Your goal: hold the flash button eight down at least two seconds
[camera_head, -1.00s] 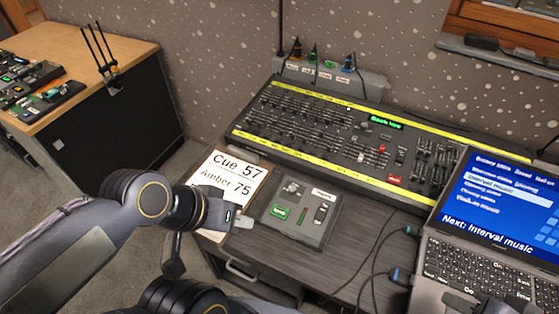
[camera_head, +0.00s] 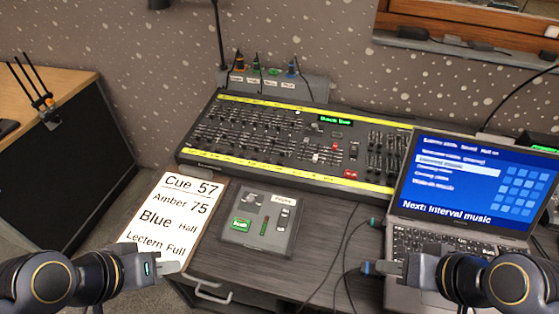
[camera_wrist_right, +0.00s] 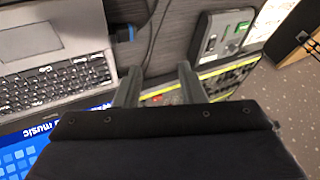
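The lighting console (camera_head: 300,172) lies across the back of the desk, with yellow strips, rows of faders and a small green display. Its flash buttons are too small to tell apart, so I cannot pick out number eight. My left gripper (camera_head: 172,267) is at the front left, over the lower end of the cue sheet and well short of the console; its finger gap is unclear. My right gripper (camera_head: 380,268) is in front of the laptop, short of the console. In the right wrist view its two fingers (camera_wrist_right: 160,84) stand apart with nothing between them.
A cue sheet (camera_head: 172,212) and a small grey control box (camera_head: 260,219) lie before the console. An open laptop (camera_head: 470,190) stands at the right. Black cables (camera_head: 347,250) cross the desk between box and laptop. Bare desk (camera_head: 270,272) shows in front of the box.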

